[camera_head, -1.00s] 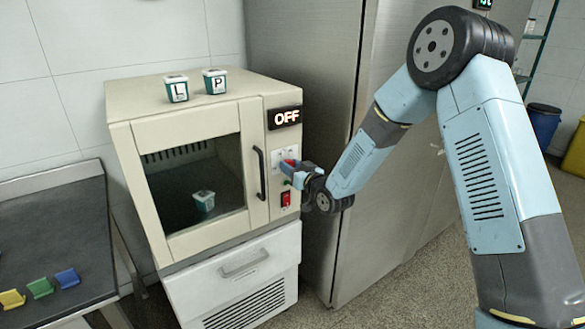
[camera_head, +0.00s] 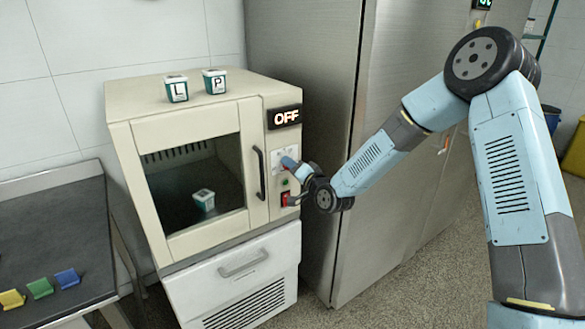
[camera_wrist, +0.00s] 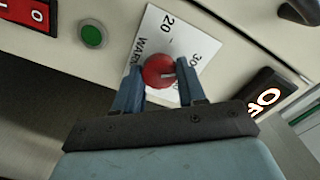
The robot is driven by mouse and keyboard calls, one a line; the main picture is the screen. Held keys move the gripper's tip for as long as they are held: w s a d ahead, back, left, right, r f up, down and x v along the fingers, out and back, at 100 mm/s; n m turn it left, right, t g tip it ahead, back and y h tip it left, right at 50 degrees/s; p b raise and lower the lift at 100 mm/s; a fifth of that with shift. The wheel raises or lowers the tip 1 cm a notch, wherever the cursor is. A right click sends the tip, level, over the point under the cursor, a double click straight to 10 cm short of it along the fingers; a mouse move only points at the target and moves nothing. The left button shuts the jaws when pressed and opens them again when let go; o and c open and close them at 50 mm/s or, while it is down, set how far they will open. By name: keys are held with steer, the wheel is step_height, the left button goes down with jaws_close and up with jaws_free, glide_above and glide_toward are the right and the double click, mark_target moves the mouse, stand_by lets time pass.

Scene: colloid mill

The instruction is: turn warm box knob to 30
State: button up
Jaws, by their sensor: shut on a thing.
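The warm box (camera_head: 185,150) is a cream cabinet with a dark window and a display (camera_head: 285,117) reading OFF. Its red round knob (camera_wrist: 154,68) sits on a white dial plate (camera_wrist: 185,42) marked WARM, 20 and 30; other marks are hidden by a finger. A pale line on the knob points right in the wrist view, near 30; I cannot tell exactly where it stands. My gripper (camera_wrist: 160,79) is shut on the knob, one blue finger on each side.
A green button (camera_wrist: 93,36) and a red rocker switch (camera_wrist: 28,14) lie below the dial on the panel. A door handle (camera_head: 260,173) stands left of it. Two cups marked L (camera_head: 176,89) and P (camera_head: 215,81) stand on top. A steel cabinet (camera_head: 335,110) is close at right.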

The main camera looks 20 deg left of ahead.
steer(key=shift+w+d+m, duration=0.1)
steer(key=shift+w+m, duration=0.05)
steer(key=shift+m, duration=0.55)
steer(key=o, duration=1)
steer(key=v, duration=1.3)
steer(key=shift+s+d+f, duration=0.1)
steer(key=shift+s+d, duration=0.1)
steer(key=shift+s, duration=0.1)
